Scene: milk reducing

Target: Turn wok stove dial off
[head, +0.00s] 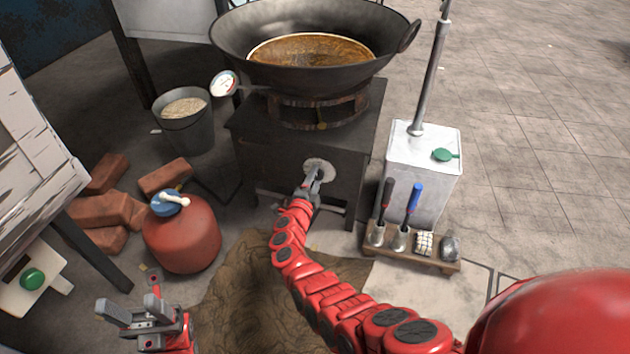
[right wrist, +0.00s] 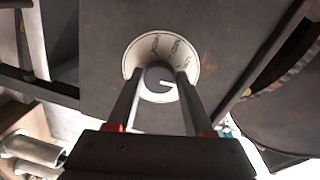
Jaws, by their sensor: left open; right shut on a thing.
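The wok stove (head: 300,150) is a dark metal stand with a large wok (head: 315,50) on top. The round dial plate is on its front face, and the dial (head: 319,176) sits there. In the right wrist view the dial knob (right wrist: 160,86) is dark with a white mark, in the middle of a pale printed disc (right wrist: 160,55). My right gripper (head: 313,180) is at the dial, with its fingers shut on the knob's two sides. My left gripper (head: 130,312) is open and empty at the lower left, away from the stove.
A red gas bottle (head: 182,238) with a blue top stands left of my right arm. Bricks (head: 106,205) and a grey bucket (head: 184,122) are at the left. A white canister (head: 415,175) and a wooden tool rack (head: 440,262) stand right of the stove.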

